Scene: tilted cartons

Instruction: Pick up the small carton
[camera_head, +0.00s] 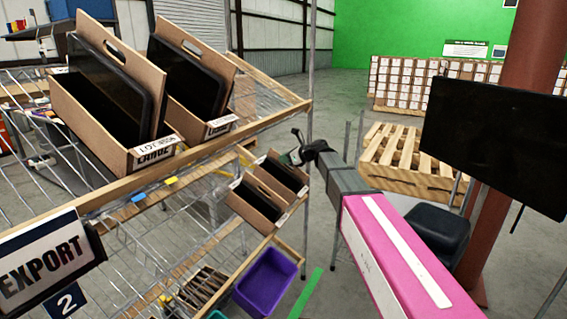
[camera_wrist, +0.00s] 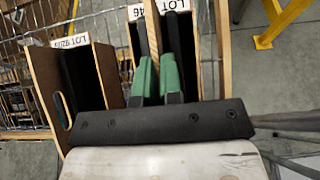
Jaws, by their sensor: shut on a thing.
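Two small brown cartons with dark insides stand tilted side by side in the head view. The farther small carton (camera_head: 283,175) is beside my gripper (camera_head: 293,155), and the nearer small carton (camera_head: 257,206) is to its left. In the wrist view, my gripper's green fingers (camera_wrist: 158,62) are closed on either side of an upright brown panel of the carton with a label ending in 46 (camera_wrist: 137,38). The other carton, with its own LOT label (camera_wrist: 40,82), stands to the left, apart from the fingers. The fingertips are small and partly hidden in the head view.
Two large tilted cartons (camera_head: 147,158) stand on the upper wire shelf with a wooden edge (camera_head: 230,138). A purple bin (camera_head: 268,280) sits below. An EXPORT sign (camera_head: 45,258) hangs at the left. A pallet (camera_head: 412,160) and a dark monitor (camera_head: 495,140) are at the right.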

